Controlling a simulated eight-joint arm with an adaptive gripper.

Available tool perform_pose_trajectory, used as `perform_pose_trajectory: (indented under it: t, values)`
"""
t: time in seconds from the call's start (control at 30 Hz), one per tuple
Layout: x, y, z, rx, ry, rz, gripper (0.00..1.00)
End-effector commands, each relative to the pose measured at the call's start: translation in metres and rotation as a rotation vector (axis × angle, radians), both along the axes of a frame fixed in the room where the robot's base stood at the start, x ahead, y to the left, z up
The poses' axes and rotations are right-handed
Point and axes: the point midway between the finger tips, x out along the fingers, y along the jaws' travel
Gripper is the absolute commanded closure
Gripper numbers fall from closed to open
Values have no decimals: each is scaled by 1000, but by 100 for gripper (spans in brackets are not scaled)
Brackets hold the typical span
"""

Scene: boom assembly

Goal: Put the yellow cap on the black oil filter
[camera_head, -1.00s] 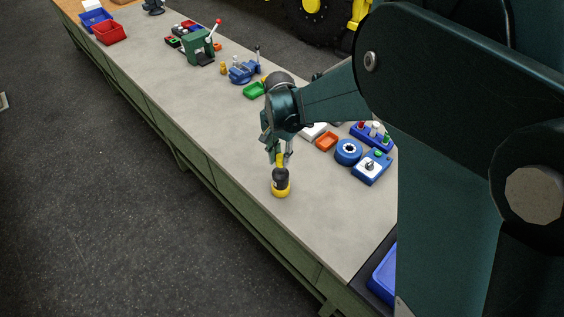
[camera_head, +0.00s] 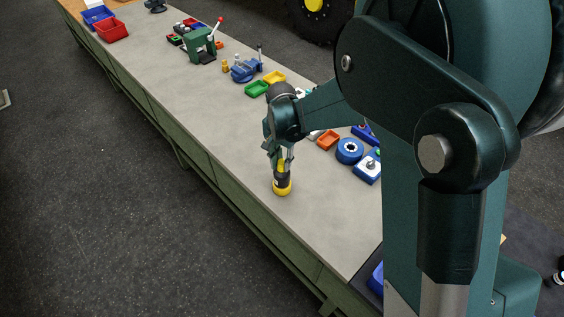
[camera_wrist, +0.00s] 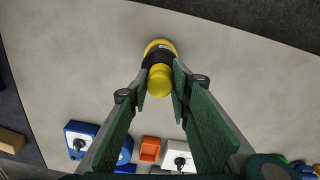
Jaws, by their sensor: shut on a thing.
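The black oil filter (camera_head: 283,180) stands upright on the workbench, with a yellow band around its base. In the wrist view the filter (camera_wrist: 158,58) is right beyond the fingertips. The yellow cap (camera_head: 282,165) is directly over the filter's top; I cannot tell whether it is seated or just above it. The cap (camera_wrist: 160,79) is centred between the fingers in the wrist view. My gripper (camera_head: 281,157) points down over the filter and is shut on the cap. The fingers (camera_wrist: 160,88) hide part of the filter's top.
The grey workbench (camera_head: 190,95) is clear to the left of the filter. A blue vise (camera_head: 245,70) stands farther back. The bench's front edge is close.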

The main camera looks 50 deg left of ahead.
Motion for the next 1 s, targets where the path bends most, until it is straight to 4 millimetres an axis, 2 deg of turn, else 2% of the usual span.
perform_pose_trajectory:
  t: [0.1, 0.13, 0.23, 0.73, 1.0]
  values:
    - [0, 0, -4, 0, 0, 0, 85]
    - [0, 0, -3, 0, 0, 0, 75]
    - [0, 0, -2, 0, 0, 0, 64]
    - [0, 0, 1, 0, 0, 0, 64]
    - [0, 0, 24, 0, 0, 0, 64]
